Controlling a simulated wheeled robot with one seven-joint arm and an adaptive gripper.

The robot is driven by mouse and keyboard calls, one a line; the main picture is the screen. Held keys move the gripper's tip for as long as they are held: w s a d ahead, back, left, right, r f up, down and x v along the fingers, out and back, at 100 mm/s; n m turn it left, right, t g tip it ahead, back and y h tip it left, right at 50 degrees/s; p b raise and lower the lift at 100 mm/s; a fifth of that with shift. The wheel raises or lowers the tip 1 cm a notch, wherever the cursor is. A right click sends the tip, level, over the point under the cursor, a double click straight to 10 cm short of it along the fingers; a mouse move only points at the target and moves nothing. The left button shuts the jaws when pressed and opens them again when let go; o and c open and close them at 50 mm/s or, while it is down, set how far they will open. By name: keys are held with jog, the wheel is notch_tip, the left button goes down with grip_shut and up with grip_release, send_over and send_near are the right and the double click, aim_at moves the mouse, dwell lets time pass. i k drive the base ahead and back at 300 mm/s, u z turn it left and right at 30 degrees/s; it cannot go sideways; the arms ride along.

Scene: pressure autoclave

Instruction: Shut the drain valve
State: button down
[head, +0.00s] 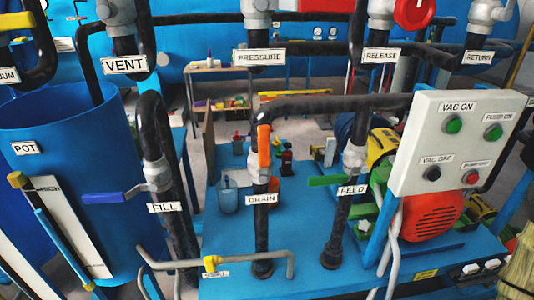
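The drain valve (259,178) sits on a black vertical pipe in the middle of the head view, above a white label reading DRAIN (261,199). Its orange lever (264,146) stands upright, in line with the pipe. The pipe runs down to a flange on the blue platform (225,256). My gripper is not in view, so where it is relative to the lever cannot be seen.
The fill valve's blue lever (103,197) and the feed valve's green lever (328,180) lie about level, pointing left. A control box (458,140) stands at right. A bent grey pipe with a yellow-handled valve (211,263) crosses in front. Overhead pipes and a blue pot (70,150) crowd the area.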

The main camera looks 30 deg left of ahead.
aim_at(264, 131)
jog(key=u, duration=0.05)
jog(key=k, duration=0.85)
jog(key=u, duration=0.6)
